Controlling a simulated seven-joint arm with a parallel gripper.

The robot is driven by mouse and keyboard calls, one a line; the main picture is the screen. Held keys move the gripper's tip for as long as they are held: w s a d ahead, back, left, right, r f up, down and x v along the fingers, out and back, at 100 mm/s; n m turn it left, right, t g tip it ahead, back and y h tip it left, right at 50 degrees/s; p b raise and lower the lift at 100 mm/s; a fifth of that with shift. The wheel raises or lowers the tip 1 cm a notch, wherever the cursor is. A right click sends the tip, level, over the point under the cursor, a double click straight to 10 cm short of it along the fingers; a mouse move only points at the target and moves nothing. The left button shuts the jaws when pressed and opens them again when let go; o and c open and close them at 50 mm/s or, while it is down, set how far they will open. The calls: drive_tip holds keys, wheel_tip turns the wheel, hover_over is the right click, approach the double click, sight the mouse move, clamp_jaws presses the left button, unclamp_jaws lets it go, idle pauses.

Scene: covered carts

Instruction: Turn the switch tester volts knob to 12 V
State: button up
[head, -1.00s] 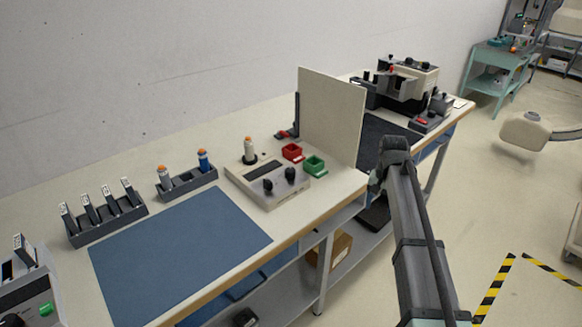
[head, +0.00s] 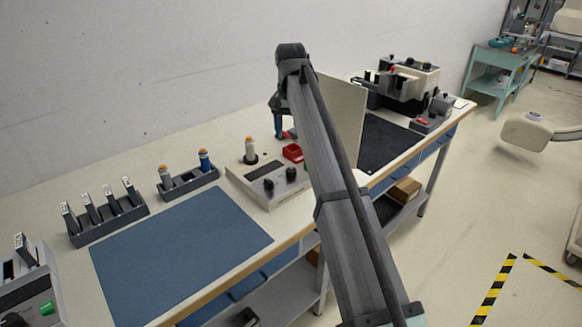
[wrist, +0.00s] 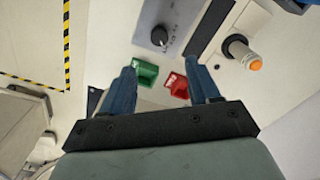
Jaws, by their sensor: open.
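The switch tester (head: 252,180) is a pale box on the bench. It has two black knobs, a left one (head: 268,184) and a right one (head: 291,174), and a dark display strip. A white switch with an orange tip (wrist: 240,50) stands upright in its socket. In the wrist view one black knob (wrist: 159,36) shows on a grey panel; its setting and the markings are too small to read. I cannot tell which knob is volts. My gripper (wrist: 161,67) is open and empty above the bench, apart from the knobs. In the head view it (head: 279,132) is partly hidden by my arm.
A red bin (head: 292,152) and a green bin (wrist: 145,73) sit beside the tester, below my fingers in the wrist view. An upright beige panel (head: 347,115) stands to the right. A switch rack (head: 190,187) and a blue mat (head: 180,255) lie to the left.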

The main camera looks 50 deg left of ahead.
sight(291, 170)
wheel_tip(291, 170, down, 13)
drive_tip(key=shift+r, duration=0.2)
idle(0.3)
drive_tip(key=shift+c, duration=0.2)
drive_tip(key=c, duration=1)
drive_tip(key=shift+n, duration=0.3)
drive_tip(key=n, duration=0.3)
drive_tip(key=shift+n, duration=2.5)
